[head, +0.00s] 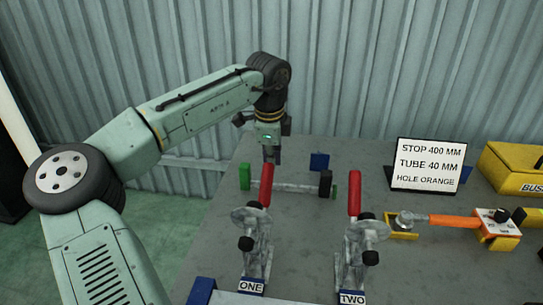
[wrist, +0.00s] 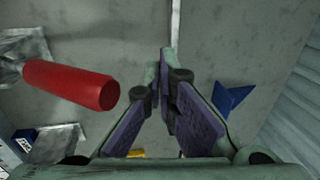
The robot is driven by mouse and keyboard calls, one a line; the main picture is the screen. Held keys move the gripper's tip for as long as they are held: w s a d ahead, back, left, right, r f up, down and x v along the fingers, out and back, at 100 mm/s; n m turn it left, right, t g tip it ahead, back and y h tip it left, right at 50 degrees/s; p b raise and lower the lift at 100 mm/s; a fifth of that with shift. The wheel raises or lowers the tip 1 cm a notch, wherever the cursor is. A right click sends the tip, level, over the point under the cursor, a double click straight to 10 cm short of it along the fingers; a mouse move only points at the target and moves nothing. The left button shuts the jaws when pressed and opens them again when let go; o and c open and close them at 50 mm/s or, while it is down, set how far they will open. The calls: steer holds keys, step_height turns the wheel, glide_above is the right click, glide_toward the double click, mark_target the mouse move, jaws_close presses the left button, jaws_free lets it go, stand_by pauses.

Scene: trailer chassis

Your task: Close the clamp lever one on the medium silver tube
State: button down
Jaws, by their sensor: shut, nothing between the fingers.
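Clamp one has a red lever (head: 266,185) standing upright on a metal body (head: 257,245), with a label "ONE" (head: 251,287) at its foot. The lever's red handle (wrist: 75,85) also shows in the wrist view, left of my fingers and apart from them. My gripper (head: 271,156) points down just behind and above the lever's top in the head view. Its fingers (wrist: 168,75) are shut and empty. A thin silver tube (head: 295,187) lies behind the lever, its left part hidden. I cannot tell whether it is the medium one.
Clamp two, with an upright red lever (head: 354,193), stands to the right. Farther right are an orange-handled tool (head: 453,220), a sign (head: 427,165) and a yellow box (head: 512,168). A corrugated wall (head: 400,60) closes off the back.

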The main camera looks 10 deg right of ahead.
mark_target(269, 164)
stand_by(0.4)
steer(key=shift+s+a, duration=0.2)
steer(key=shift+s, duration=0.35)
steer(key=shift+s+a, duration=0.2)
steer(key=shift+s, duration=0.3)
steer(key=shift+s+a+r+p, duration=0.25)
steer(key=shift+s+r+p, duration=0.35)
steer(key=shift+s, duration=0.05)
steer(key=shift+s+a+r+p, duration=0.2)
steer(key=shift+s+r+p, duration=0.35)
steer(key=shift+s+p, duration=0.05)
steer(key=shift+s+a+r, duration=0.2)
steer(key=shift+s+r, duration=0.15)
steer(key=shift+s, duration=0.15)
steer(key=shift+s+a+r, duration=0.2)
steer(key=shift+s+r, duration=0.1)
steer(key=shift+s, duration=0.15)
steer(key=shift+s+a+r+p, duration=0.25)
steer(key=shift+s+r+p, duration=0.1)
steer(key=shift+r, duration=0.25)
